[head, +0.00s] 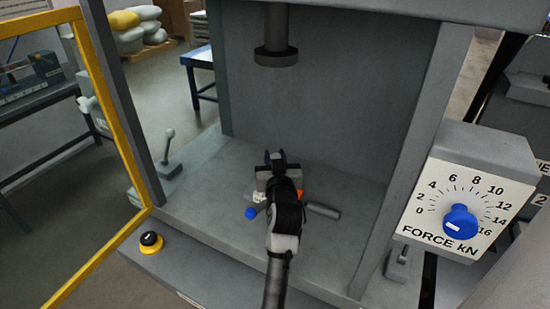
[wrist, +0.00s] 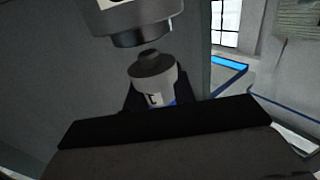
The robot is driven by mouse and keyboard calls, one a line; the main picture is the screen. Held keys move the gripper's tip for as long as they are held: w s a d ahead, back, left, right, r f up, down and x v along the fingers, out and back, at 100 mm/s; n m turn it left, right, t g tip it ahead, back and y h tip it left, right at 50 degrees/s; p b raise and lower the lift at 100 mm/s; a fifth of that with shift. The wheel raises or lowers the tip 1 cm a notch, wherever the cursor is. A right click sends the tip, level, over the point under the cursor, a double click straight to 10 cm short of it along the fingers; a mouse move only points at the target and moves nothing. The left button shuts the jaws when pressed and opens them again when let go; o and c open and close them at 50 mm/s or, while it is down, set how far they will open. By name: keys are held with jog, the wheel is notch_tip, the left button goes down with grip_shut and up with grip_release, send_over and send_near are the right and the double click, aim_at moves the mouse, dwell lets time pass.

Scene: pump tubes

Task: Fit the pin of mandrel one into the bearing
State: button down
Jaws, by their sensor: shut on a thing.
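My gripper (head: 275,160) is low over the press bed, below the dark ram, with its fingers pointing away from the head camera. It is shut on a grey cylindrical piece, seemingly the mandrel (wrist: 152,78). In the wrist view this piece has a short dark pin on top, a white label with a dark mark and a bit of blue. Above it is a light grey cylinder with a darker lower collar (wrist: 136,24); a small gap shows between them. I cannot tell whether this is the bearing. The gripper's dark body hides the lower mandrel.
The ram (head: 276,55) hangs high above the bed (head: 215,200). A grey rod-like piece (head: 322,210) and a blue-ended piece (head: 251,213) lie beside my gripper. The force dial (head: 460,222) is at right, the yellow frame (head: 110,90) at left.

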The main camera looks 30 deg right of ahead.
jog(key=shift+f+b, duration=1)
jog(key=shift+f, duration=0.1)
dwell(0.5)
jog(key=c, duration=1.2)
grip_release()
jog(key=shift+o, duration=0.6)
jog(key=shift+f, duration=0.15)
